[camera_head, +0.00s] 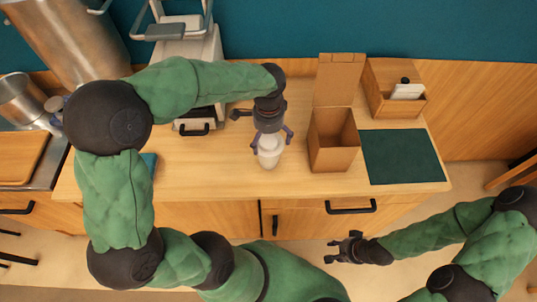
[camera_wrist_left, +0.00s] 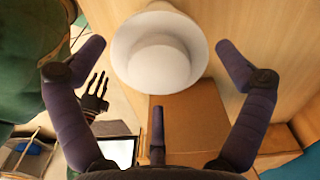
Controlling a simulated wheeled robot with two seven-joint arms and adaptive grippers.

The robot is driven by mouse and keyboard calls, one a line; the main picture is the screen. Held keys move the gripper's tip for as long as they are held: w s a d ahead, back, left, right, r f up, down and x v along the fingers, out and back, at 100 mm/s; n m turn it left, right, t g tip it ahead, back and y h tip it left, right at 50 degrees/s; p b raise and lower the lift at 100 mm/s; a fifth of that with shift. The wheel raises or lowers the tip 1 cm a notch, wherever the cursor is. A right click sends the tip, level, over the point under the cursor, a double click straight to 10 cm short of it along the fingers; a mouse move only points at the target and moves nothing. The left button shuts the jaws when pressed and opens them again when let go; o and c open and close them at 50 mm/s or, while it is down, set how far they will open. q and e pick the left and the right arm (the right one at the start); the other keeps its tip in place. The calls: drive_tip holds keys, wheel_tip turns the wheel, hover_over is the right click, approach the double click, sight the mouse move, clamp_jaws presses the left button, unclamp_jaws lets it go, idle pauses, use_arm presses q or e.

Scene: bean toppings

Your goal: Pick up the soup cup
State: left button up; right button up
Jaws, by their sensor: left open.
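The white soup cup (camera_head: 268,158) stands upright on the wooden counter, near its middle. It also shows large in the left wrist view (camera_wrist_left: 158,62), where I look into its round opening. My left gripper (camera_head: 269,143) is open and points down over the cup. Its fingers are spread on either side of the cup's upper part. In the left wrist view the fingertips (camera_wrist_left: 160,48) stand apart from the cup's wall. My right gripper (camera_head: 343,248) is empty, with its fingers apart, in front of the counter.
An open cardboard box (camera_head: 333,150) stands close right of the cup. Beyond it are a dark green mat (camera_head: 402,157) and a wooden holder (camera_head: 375,101). A white machine (camera_head: 185,50) stands behind my left arm. The counter just in front of the cup is clear.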

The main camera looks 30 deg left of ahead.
use_arm(q)
wheel_tip(320, 180, down, 5)
drive_tip(key=shift+f+b, duration=0.15)
drive_tip(key=shift+b, duration=0.65)
drive_tip(key=c, duration=0.5)
